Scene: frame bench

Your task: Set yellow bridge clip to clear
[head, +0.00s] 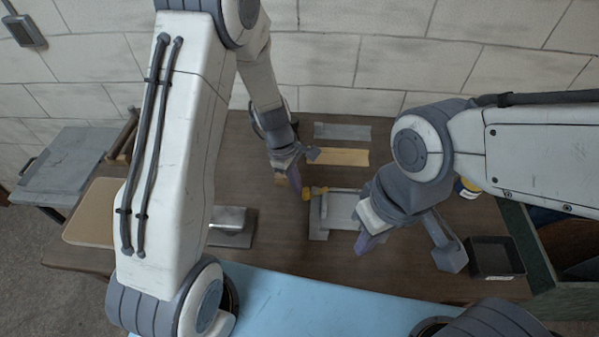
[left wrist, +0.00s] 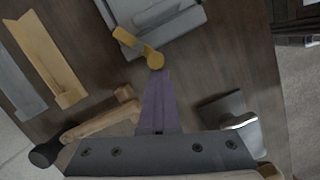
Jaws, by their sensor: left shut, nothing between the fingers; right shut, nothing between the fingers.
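The yellow bridge clip (head: 318,190) is at the left end of a grey metal frame (head: 345,205) on the bench. In the left wrist view the clip (left wrist: 130,41) is a slanting yellow bar with a round end, beside the frame (left wrist: 165,22). My left gripper (head: 306,192) is shut and empty. Its purple fingertips (left wrist: 156,75) are at the clip's round end; I cannot tell whether they touch. My right gripper (head: 366,246) is shut and empty, in front of the frame's right part, which it and its arm partly hide.
A yellow strip (head: 337,157) and a grey strip (head: 342,131) lie behind the frame. A metal block (head: 232,226) stands left, partly hidden by my arm. A black tray (head: 495,259) is at right. A blue surface (head: 300,305) lies in front. A wooden handle (left wrist: 100,115) shows near my left gripper.

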